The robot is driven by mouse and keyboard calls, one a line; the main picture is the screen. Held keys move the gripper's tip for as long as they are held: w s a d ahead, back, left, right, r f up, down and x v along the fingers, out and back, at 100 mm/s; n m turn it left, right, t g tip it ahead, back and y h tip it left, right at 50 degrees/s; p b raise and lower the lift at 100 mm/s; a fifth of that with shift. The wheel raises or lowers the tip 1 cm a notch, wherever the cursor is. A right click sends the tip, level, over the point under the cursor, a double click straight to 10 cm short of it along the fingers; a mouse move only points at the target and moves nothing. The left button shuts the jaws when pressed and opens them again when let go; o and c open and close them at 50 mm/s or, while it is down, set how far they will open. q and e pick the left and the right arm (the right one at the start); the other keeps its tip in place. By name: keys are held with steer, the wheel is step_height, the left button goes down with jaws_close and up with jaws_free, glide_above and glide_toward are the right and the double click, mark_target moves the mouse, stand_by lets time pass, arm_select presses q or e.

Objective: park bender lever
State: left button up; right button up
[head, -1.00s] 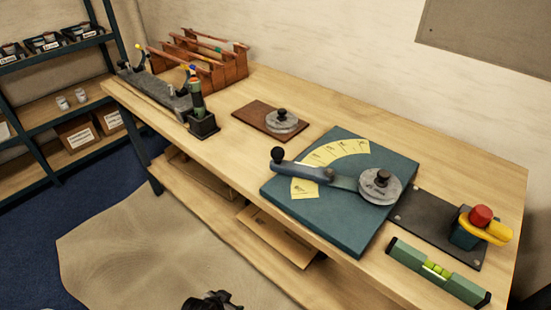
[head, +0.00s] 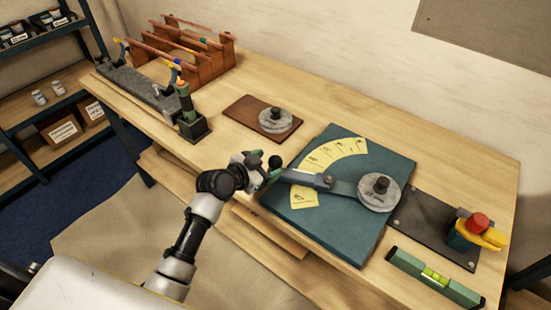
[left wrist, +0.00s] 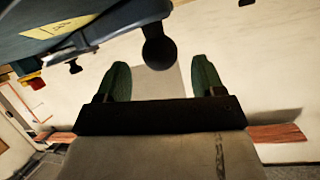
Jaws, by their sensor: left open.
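The bender lever (head: 304,178) is a blue-grey arm on the teal bender plate (head: 325,230). It runs left from the round grey disc (head: 379,192) and ends in a black ball knob (head: 275,162). My left gripper (head: 262,172) is at the knob end of the lever, open. In the left wrist view the two green fingers (left wrist: 160,82) stand apart, with the black knob (left wrist: 159,50) showing between and beyond their tips. I cannot tell whether a finger touches it. My right gripper is not in view.
A spare disc on a brown board (head: 245,108) sits behind the plate. A green torch-like tool in a black holder (head: 192,125) and a copper rack (head: 205,62) stand at left. A green level (head: 435,277) and a red-and-yellow tool (head: 476,229) are at right.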

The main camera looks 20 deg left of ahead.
mark_target(271, 163)
arm_select(q)
steer(key=x, duration=0.3)
steer(key=shift+w+d, duration=0.1)
steer(key=shift+w, duration=0.1)
steer(key=shift+w+d+f, duration=0.15)
steer(key=shift+w+f, duration=0.05)
steer(key=shift+w, duration=0.05)
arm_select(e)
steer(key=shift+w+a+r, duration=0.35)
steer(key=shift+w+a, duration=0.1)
